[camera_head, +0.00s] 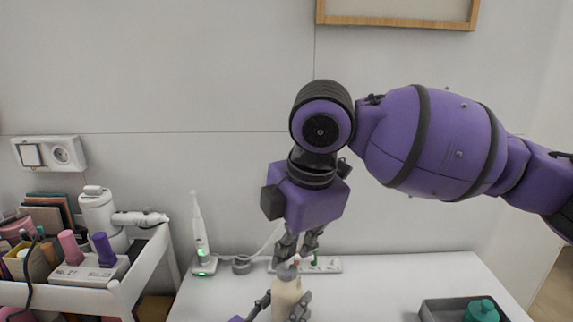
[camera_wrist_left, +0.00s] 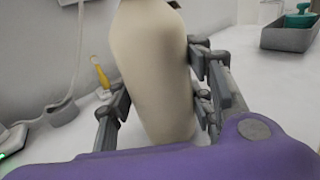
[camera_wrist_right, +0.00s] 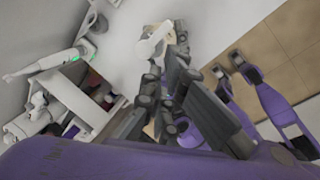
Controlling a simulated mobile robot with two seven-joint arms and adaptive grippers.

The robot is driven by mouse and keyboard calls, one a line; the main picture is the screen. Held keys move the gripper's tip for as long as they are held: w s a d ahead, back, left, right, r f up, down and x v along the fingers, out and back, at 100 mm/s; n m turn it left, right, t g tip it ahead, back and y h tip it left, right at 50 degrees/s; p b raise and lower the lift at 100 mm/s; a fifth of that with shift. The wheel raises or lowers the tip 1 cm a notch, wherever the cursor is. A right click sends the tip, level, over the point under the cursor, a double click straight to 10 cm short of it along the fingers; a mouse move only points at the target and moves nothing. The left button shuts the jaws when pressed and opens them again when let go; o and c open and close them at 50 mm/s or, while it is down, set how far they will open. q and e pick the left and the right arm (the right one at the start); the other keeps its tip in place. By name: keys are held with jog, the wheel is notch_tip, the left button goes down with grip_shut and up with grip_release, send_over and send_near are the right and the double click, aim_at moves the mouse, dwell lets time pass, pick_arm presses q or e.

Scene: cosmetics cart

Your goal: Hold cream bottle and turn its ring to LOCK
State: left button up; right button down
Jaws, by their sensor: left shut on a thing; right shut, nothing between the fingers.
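The cream bottle (camera_head: 286,297) stands upright near the front of the white table, and its pale body fills the middle of the left wrist view (camera_wrist_left: 155,75). My left gripper (camera_head: 283,306) is shut on the bottle's body, with a finger on each side. My right gripper (camera_head: 296,258) points down just above and behind the bottle's top, shut and empty. In the right wrist view its fingers (camera_wrist_right: 168,62) are beside a pale nozzle-like part (camera_wrist_right: 153,42) at the bottle's top. The ring and its LOCK mark cannot be made out.
A white electric toothbrush (camera_head: 199,235) on its lit base and a power strip (camera_head: 325,265) stand at the back. A grey tray (camera_head: 434,310) with a teal-lidded item (camera_head: 482,310) is at right. A white cart (camera_head: 122,290) with cosmetics is at left.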

aim_at(287, 271)
jog(key=shift+s+d+x, duration=0.15)
jog(key=shift+s+x, duration=0.05)
jog(key=shift+x, duration=0.85)
jog(key=shift+s+d+x, duration=0.1)
jog(key=shift+s+x, duration=0.15)
jog(key=shift+x, duration=0.8)
jog(key=shift+s+d+x, duration=0.15)
jog(key=shift+s+x, duration=0.05)
jog(key=shift+x, duration=0.85)
pick_arm(q)
jog(key=shift+r, duration=0.1)
pick_arm(e)
jog(key=shift+f, duration=0.2)
jog(key=shift+w, duration=0.65)
jog(key=shift+w+d, duration=0.1)
jog(key=shift+d, duration=0.2)
jog(key=shift+w+d, duration=0.2)
jog(key=shift+d, duration=0.1)
jog(key=shift+w, duration=0.1)
jog(key=shift+d, duration=0.2)
